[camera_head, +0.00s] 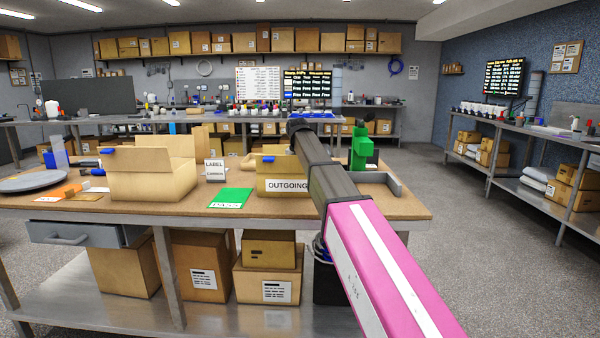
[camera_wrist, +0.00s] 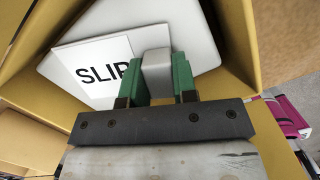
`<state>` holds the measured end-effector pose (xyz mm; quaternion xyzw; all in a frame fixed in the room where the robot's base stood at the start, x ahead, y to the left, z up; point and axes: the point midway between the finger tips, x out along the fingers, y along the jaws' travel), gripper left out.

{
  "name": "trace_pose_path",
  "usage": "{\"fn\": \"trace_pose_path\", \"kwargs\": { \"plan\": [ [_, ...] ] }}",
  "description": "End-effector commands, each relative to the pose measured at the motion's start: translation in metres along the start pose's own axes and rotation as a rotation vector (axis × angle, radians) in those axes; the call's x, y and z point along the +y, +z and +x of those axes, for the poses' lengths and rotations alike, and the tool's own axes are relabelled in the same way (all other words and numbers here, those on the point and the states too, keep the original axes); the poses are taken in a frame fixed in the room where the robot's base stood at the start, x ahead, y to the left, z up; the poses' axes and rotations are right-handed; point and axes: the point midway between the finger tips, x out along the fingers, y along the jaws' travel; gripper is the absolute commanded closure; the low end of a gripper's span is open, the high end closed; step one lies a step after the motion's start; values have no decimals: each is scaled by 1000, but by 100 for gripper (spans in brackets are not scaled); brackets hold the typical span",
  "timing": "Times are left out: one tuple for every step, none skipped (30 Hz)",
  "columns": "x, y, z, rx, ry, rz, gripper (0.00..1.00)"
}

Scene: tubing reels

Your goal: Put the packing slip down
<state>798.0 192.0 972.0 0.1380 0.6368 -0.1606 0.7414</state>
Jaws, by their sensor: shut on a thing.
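The packing slip (camera_wrist: 88,52) is a white card marked SLIP in the wrist view, partly covered by my gripper. My gripper (camera_wrist: 157,72) has green fingers shut on a small grey block that appears to belong to the slip. Cardboard walls surround the slip, and a pale grey rounded surface (camera_wrist: 205,45) lies behind it. Whether the slip touches that surface I cannot tell. In the head view my arm reaches over the table to the open box marked OUTGOING (camera_head: 286,186). My gripper and the slip cannot be made out there.
A larger open carton (camera_head: 150,182) stands on the worktable (camera_head: 180,213), left of the OUTGOING box. A green device (camera_head: 361,150) stands to the right.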

Motion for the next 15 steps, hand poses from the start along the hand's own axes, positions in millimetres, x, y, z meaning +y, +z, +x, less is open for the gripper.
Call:
{"fn": "trace_pose_path", "kwargs": {
  "plan": [
    [0,0,0,0,0,0,100],
    [0,0,0,0,0,0,100],
    [0,0,1,0,0,0,100],
    [0,0,1,0,0,0,100],
    [0,0,2,0,0,0,100],
    [0,0,3,0,0,0,70],
    [0,0,3,0,0,0,61],
    [0,0,2,0,0,0,51],
    [0,0,2,0,0,0,48],
    [0,0,2,0,0,0,48],
    [0,0,2,0,0,0,48],
    [0,0,2,0,0,0,48],
    [0,0,2,0,0,0,48],
    [0,0,2,0,0,0,48],
    [0,0,2,0,0,0,48]
  ]
}}
